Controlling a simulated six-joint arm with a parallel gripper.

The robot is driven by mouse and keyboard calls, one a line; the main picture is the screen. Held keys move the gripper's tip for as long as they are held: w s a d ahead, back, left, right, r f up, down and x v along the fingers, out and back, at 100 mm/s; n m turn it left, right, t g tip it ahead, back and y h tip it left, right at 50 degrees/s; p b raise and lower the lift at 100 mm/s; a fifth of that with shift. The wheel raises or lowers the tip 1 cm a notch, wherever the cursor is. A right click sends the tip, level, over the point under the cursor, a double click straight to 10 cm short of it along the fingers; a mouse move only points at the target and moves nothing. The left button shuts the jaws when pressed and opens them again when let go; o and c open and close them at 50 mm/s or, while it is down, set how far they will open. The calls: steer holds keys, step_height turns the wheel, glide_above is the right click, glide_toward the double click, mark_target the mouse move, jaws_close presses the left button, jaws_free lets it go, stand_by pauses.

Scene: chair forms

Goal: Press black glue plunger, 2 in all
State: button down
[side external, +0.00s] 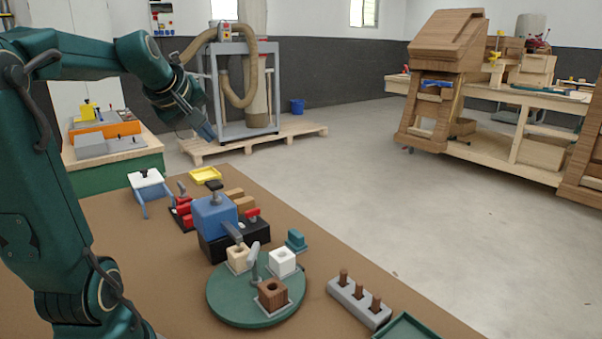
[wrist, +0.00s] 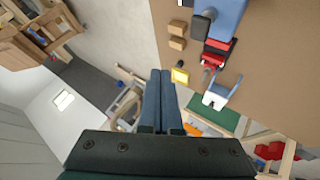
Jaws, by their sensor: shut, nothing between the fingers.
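A blue glue dispenser (side external: 213,216) stands on a black base on the brown table, with a dark plunger cap (side external: 215,188) on top and a grey nozzle (side external: 232,231) toward the turntable. In the wrist view the blue dispenser (wrist: 228,18) and its dark plunger (wrist: 201,26) show at the upper right. My gripper (side external: 208,133) is shut and empty, raised in the air above and behind the dispenser. Its closed fingers (wrist: 160,78) touch nothing.
A grey rack with brown pegs (side external: 358,302) and a green tray (side external: 405,329) lie at front right.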

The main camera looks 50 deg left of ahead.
mark_target(212, 185)
steer(key=shift+f, duration=3.6)
steer(key=shift+f, duration=0.4)
steer(key=shift+r, duration=0.1)
steer(key=shift+r, duration=0.35)
steer(key=shift+r, duration=2.5)
